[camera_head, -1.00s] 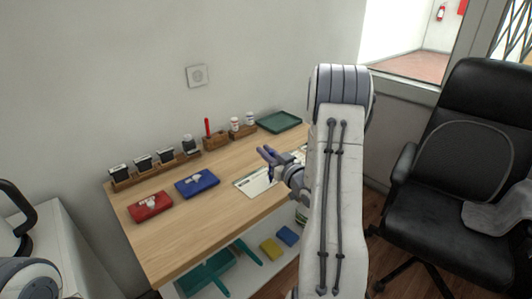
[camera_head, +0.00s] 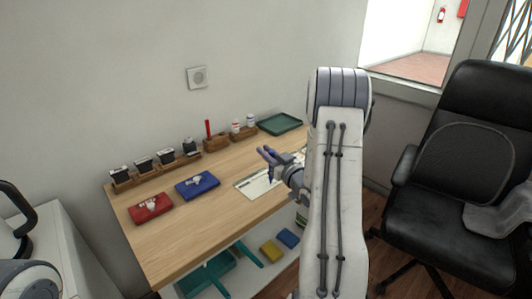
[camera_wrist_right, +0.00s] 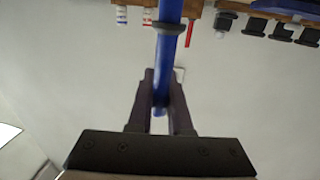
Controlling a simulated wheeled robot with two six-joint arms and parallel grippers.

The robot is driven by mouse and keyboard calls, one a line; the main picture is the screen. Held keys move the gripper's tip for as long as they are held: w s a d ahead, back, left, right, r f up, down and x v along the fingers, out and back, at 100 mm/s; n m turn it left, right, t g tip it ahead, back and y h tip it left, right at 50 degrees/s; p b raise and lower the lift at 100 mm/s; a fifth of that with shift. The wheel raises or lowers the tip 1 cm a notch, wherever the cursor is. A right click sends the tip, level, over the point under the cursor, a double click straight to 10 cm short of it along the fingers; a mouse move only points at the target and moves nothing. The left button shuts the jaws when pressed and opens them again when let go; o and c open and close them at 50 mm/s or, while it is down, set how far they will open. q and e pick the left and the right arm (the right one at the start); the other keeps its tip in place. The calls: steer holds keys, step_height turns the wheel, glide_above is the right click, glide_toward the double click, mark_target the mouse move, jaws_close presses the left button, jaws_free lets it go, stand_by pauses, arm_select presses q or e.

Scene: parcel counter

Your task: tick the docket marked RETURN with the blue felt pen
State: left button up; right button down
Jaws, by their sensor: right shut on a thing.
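My right gripper (camera_head: 266,152) is above the right part of the counter, beside the near docket. It is shut on the blue felt pen (camera_head: 271,173), which points down towards the docket. In the right wrist view the blue pen (camera_wrist_right: 169,50) sits between the two dark fingers (camera_wrist_right: 162,90). A pale docket (camera_head: 256,186) lies on the counter under the pen; its wording is too small to read. I cannot tell whether the tip touches it. Another pale paper (camera_head: 299,154) is partly hidden behind my arm. My left gripper is not in view.
A red pad (camera_head: 150,208) and a blue pad (camera_head: 197,186) lie left of the docket. Along the back stand dark stamps in a wooden rack (camera_head: 155,172), a red pen (camera_head: 208,128) in a wooden block, and small bottles. A green tray (camera_head: 280,124) is at the back right.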

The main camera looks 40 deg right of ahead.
steer(key=shift+r, duration=0.1)
step_height(320, 180, up, 6)
steer(key=p, duration=0.4)
stand_by(0.5)
stand_by(0.5)
